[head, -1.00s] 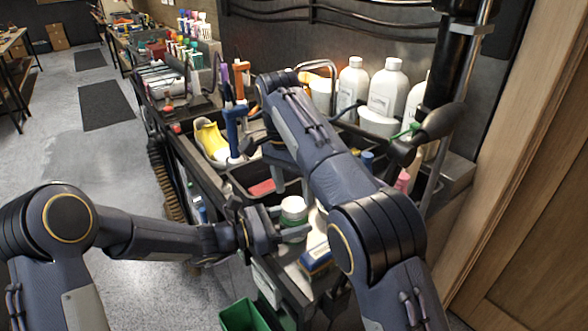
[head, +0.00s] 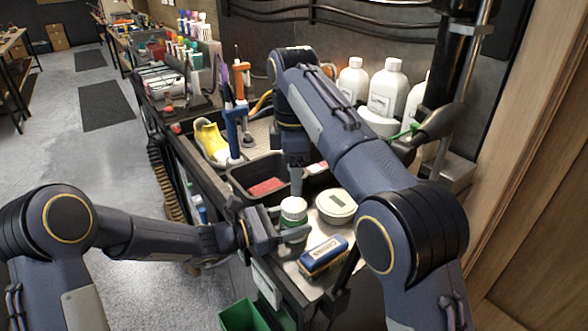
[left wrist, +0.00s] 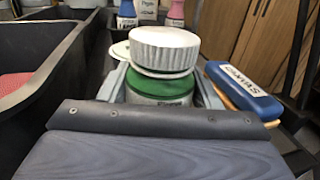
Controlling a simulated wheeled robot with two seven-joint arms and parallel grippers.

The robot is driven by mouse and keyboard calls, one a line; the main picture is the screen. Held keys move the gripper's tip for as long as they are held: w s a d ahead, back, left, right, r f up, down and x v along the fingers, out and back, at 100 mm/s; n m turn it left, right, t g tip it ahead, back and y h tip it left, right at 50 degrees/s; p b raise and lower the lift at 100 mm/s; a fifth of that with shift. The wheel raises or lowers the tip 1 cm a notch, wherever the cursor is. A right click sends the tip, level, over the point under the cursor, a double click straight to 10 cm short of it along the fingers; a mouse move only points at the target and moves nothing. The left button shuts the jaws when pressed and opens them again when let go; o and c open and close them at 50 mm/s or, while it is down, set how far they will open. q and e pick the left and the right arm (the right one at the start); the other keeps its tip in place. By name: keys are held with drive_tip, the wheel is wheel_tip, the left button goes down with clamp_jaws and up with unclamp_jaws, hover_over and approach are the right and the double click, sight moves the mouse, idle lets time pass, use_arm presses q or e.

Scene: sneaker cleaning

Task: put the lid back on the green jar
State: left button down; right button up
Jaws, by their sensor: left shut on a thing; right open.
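The green jar (head: 292,232) stands at the near end of the cart, with my left gripper (head: 280,240) shut around its body. Its green shoulder also shows in the left wrist view (left wrist: 160,86), between the fingers. The white ribbed lid (left wrist: 164,46) is on top of the jar, above a pale rim; I cannot tell whether it is fully seated. In the head view the lid (head: 293,208) sits directly over the jar. My right gripper (head: 296,184) is open, pointing down just above the lid, and is partly hidden by its own arm.
A white round tub (head: 337,206) stands right of the jar. A blue and cream brush (head: 323,254) lies in front of it. A black bin (head: 240,178) with a red pad is behind. White bottles (head: 386,88) stand at the back, and a green bin (head: 244,318) is below.

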sight(294, 204)
drive_tip(key=shift+r+n, duration=0.15)
drive_tip(key=shift+n, duration=0.65)
drive_tip(key=shift+f, duration=4.05)
